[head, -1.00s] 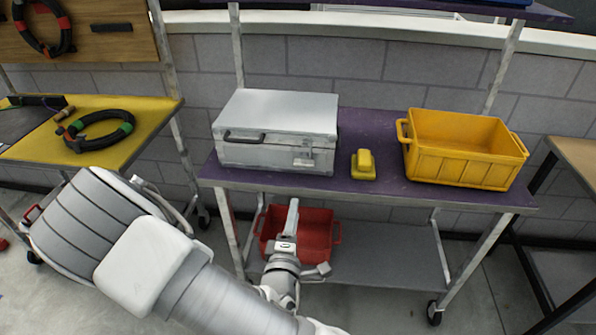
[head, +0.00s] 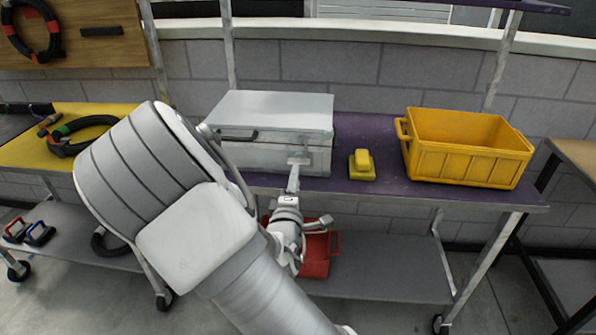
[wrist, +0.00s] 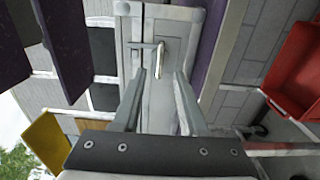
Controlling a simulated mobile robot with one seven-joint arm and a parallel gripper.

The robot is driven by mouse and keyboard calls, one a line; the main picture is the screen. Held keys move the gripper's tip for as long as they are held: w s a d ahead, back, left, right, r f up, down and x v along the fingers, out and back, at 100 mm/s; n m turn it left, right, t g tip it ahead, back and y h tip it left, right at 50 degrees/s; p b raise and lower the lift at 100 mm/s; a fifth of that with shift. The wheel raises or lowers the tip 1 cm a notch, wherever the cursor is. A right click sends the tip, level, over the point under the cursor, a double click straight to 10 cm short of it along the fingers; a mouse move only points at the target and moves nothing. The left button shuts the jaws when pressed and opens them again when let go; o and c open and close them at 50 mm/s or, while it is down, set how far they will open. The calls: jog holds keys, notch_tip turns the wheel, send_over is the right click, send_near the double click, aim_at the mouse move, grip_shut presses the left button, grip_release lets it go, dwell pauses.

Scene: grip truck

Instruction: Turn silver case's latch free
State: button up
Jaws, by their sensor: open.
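The silver case (head: 278,108) stands closed on the purple shelf, its dark handle (head: 238,136) at the left of its front. The latch (head: 299,160) is on the right part of the front, partly hidden by my gripper. In the wrist view the latch (wrist: 159,57) shows as a small metal lever on the case's face (wrist: 160,112). My gripper (head: 294,176) is in front of the latch in the head view. In the wrist view my gripper (wrist: 159,76) is open, one finger on each side of the lever's line. I cannot tell whether a finger touches it.
A yellow block-like object (head: 362,166) sits right of the case, and a yellow bin (head: 465,165) stands farther right on the purple shelf (head: 385,190). A red bin (head: 316,262) is on the lower shelf. A yellow-topped table (head: 28,150) stands at the left.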

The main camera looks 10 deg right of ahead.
jog(key=x, duration=0.6)
jog(key=shift+w+b, duration=0.15)
jog(key=shift+b, duration=0.2)
grip_shut()
